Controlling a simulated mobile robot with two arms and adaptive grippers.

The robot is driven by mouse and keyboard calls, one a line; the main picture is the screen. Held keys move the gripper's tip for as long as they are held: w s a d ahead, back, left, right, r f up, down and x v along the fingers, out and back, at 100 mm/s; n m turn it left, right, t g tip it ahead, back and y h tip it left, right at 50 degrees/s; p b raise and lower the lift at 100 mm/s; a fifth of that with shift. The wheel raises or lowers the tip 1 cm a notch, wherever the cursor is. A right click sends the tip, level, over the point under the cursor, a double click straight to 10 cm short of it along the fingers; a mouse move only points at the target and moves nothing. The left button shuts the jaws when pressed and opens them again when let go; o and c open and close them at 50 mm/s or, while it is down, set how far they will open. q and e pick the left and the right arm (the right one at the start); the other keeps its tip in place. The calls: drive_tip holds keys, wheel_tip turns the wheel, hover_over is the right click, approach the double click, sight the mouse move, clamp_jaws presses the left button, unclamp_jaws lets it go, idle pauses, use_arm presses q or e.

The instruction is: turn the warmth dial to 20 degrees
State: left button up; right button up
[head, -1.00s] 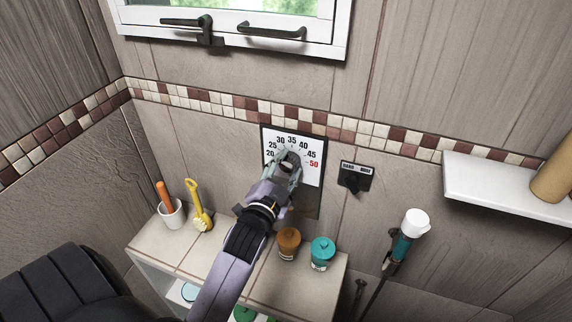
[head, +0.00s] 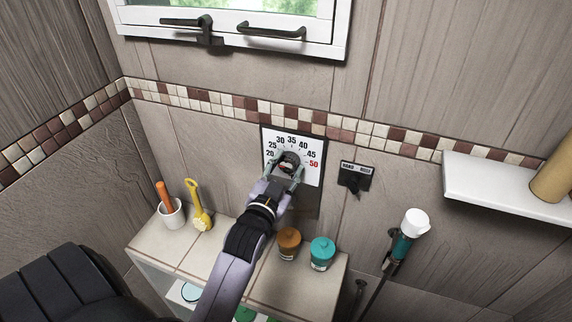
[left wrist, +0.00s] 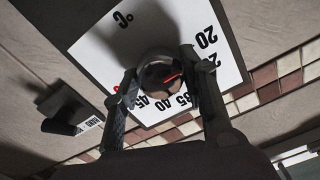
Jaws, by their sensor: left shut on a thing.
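The warmth dial (head: 290,158) is a round knob on a white wall plate (head: 312,178) with a printed scale. The 20 is at the lower left of the scale and a red 50 at the right. My left gripper (head: 289,167) is shut on the knob, one finger on each side. In the left wrist view the dial (left wrist: 157,72) sits between both fingertips. A red pointer mark on it points right, toward the right finger and the low-number side. That finger hides part of the scale, so the exact reading cannot be told. My right gripper is not in view.
A dark switch plate (head: 355,178) is right of the dial. Below, a tiled ledge (head: 290,285) holds a brown jar (head: 288,242), a teal jar (head: 322,252), a white cup (head: 172,213) and a yellow brush (head: 199,208). A white shelf (head: 490,182) is at the right.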

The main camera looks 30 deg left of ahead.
use_arm(q)
drive_tip(key=shift+r, duration=0.45)
drive_tip(key=o, duration=1.2)
drive_tip(key=shift+f, duration=0.3)
drive_tip(key=shift+c, duration=0.2)
drive_tip(key=v, duration=1.2)
drive_tip(key=shift+r, duration=0.15)
